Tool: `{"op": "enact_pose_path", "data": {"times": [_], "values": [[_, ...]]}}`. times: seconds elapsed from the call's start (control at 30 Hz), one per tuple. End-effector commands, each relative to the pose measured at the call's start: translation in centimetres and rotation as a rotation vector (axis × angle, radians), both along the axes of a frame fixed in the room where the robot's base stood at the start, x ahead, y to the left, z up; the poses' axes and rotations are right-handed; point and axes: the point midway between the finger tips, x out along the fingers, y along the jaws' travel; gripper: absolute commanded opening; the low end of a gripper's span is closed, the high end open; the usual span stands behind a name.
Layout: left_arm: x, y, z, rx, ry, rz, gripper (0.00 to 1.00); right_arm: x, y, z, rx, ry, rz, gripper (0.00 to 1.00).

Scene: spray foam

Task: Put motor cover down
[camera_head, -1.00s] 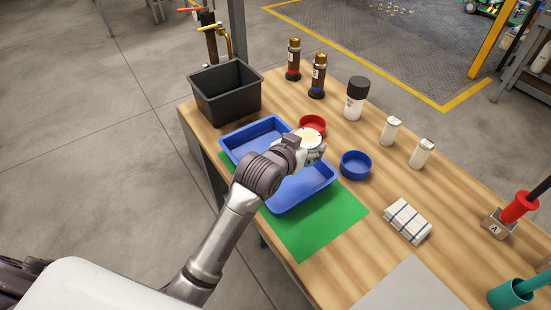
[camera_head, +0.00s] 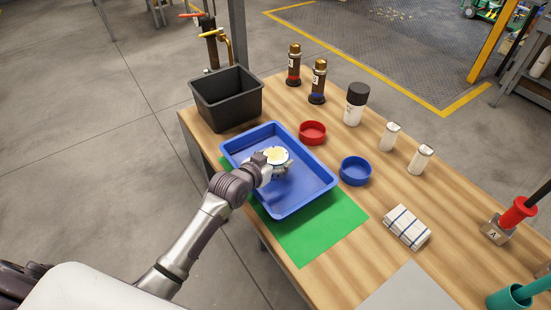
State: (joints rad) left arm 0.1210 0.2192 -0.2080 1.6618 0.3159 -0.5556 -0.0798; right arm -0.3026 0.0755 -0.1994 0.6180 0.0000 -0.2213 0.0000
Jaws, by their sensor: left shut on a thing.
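The motor cover (camera_head: 276,154) is a small round piece with a pale yellowish top and a white rim. My left gripper (camera_head: 276,166) is shut on it and holds it over the middle of the blue tray (camera_head: 314,190). I cannot tell whether the cover touches the tray floor. The gripper hides part of the cover and part of the tray. My right gripper does not show.
The tray rests on a green mat (camera_head: 310,236). A red dish (camera_head: 312,132) and a blue dish (camera_head: 355,170) stand right of it, a black bin (camera_head: 228,100) behind. Bottles, white canisters and a folded cloth (camera_head: 407,227) occupy the wooden table (camera_head: 345,270).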

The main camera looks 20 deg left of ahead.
Motion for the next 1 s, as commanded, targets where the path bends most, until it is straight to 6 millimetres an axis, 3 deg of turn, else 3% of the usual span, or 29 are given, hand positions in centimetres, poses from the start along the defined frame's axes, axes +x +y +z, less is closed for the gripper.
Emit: {"op": "enact_pose_path", "data": {"times": [0.2, 0.23, 0.37, 0.77, 1.0], "values": [[0.0, 0.0, -0.2, -0.001, -0.002, 0.0, 0.27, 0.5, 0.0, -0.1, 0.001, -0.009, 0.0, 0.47], [0.0, 0.0, -0.3, 0.0, 0.0, 0.0, 0.74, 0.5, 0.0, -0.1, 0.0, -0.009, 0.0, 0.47], [0.0, 0.0, -0.2, 0.0, 0.0, 0.0, 0.96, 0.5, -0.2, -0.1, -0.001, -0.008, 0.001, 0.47], [0.0, 0.0, 0.2, 0.0, 0.0, 0.0, 0.97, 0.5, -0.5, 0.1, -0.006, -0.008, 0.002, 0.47], [-3.4, 0.9, 1.4, 0.001, 0.001, 0.0, 0.97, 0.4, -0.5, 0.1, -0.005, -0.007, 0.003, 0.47]]}}
